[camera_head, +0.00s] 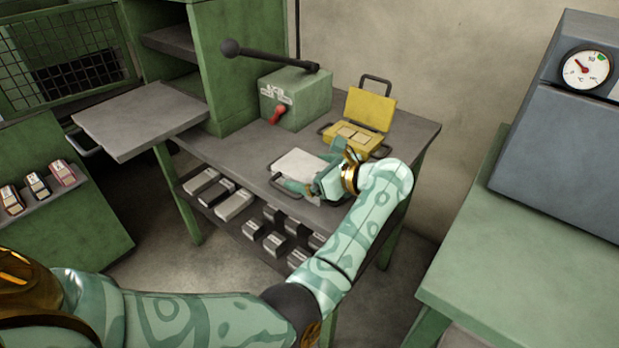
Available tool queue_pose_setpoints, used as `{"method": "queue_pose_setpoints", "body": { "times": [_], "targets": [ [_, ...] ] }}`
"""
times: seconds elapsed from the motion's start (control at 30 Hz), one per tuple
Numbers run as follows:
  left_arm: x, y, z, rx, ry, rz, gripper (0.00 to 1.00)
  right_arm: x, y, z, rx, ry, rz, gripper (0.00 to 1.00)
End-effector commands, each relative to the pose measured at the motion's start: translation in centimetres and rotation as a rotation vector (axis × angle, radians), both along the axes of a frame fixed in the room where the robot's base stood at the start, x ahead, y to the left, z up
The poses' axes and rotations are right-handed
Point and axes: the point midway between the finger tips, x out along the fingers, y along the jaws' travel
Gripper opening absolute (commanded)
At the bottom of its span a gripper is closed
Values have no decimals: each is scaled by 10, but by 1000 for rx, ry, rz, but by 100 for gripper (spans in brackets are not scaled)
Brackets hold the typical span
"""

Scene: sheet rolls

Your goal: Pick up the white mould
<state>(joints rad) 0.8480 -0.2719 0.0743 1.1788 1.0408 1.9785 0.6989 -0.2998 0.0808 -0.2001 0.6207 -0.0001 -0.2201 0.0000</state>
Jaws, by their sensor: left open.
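The white mould (297,164) lies flat on the grey work table, with a dark wire handle at its near left side. My left gripper (312,178) is at the mould's near right side, with its jaws open. The teal fingers reach close along the mould's edge; I cannot tell whether they touch it. The gripper and wrist hide the mould's right part. My right gripper is not in view.
A yellow mould (367,110) stands open behind the gripper. A green lever press (296,97) with a red handle is at the back. Several grey blocks (235,205) lie on the lower shelf. A green table (540,250) with a gauge box (560,130) stands right.

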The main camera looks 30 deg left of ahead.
Motion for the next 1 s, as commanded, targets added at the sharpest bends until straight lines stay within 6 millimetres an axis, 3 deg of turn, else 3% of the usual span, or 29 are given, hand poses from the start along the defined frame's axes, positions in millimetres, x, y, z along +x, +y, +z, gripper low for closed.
{"method": "queue_pose_setpoints", "body": {
  "times": [0.1, 0.4, 0.43, 0.77, 1.0],
  "targets": [
    [0, 0, 1, 0, 0, 0, 100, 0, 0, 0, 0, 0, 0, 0],
    [0, -1, 0, -1, 0, 0, 17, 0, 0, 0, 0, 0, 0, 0],
    [0, -1, 0, -1, 0, 0, 11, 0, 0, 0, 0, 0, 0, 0],
    [1, 0, 6, 6, -6, -1, 11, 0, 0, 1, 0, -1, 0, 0],
    [-1, 3, 23, 5, -8, 0, 11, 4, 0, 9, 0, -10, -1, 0]
  ]
}}
